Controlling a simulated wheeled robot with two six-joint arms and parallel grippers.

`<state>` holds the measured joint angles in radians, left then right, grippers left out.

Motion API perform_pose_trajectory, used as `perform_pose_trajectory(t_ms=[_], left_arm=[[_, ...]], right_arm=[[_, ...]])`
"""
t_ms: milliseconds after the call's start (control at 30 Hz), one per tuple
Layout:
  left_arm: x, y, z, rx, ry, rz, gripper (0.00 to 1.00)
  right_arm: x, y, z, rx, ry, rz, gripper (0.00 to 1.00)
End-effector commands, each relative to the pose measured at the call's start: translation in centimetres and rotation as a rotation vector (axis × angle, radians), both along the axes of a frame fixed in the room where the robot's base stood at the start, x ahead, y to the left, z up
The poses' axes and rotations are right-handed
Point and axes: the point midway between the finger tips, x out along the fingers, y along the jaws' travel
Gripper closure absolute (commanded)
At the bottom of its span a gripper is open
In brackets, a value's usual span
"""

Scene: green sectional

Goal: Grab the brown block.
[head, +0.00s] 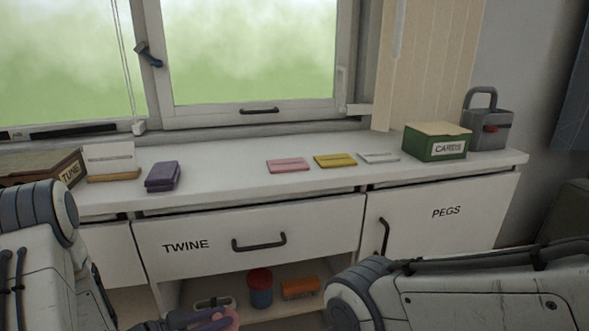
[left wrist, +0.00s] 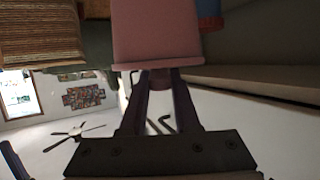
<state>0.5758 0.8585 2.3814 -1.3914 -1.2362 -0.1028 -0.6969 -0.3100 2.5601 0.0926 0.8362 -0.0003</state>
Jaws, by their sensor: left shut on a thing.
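My left gripper (head: 196,321) is low at the bottom edge of the head view, in front of the open shelf under the TWINE drawer. It is shut on a pink thing (head: 230,321), mostly cut off there. In the left wrist view the fingers (left wrist: 160,80) close on a narrow part below the pink thing's broad face (left wrist: 155,35). I cannot make out a clearly brown block. An orange-brown block-like thing (head: 300,288) lies on the open shelf, apart from the gripper. My right arm shows at lower right, but its gripper is out of view.
A blue jar with a red lid (head: 260,288) stands on the shelf beside the gripper. Above are the TWINE drawer (head: 210,243) and PEGS door (head: 440,225), both shut. The counter holds a purple box (head: 162,176), a green CARDS box (head: 436,142) and a grey caddy (head: 488,127).

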Motion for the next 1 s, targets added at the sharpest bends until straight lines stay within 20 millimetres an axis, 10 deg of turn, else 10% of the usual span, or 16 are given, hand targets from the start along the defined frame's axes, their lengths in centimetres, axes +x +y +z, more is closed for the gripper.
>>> perform_pose_trajectory(t_ms=[300, 1000], left_arm=[[0.2, -0.3, 8.7, -0.001, 0.002, 0.107, 1.0], [-0.4, 0.6, 21.5, 0.0, 0.002, 0.327, 1.0]], right_arm=[[0.0, 0.0, 9.9, 0.0, 0.0, 0.0, 0.4], [0.0, 0.0, 26.1, 0.0, 0.0, 0.0, 0.4]])
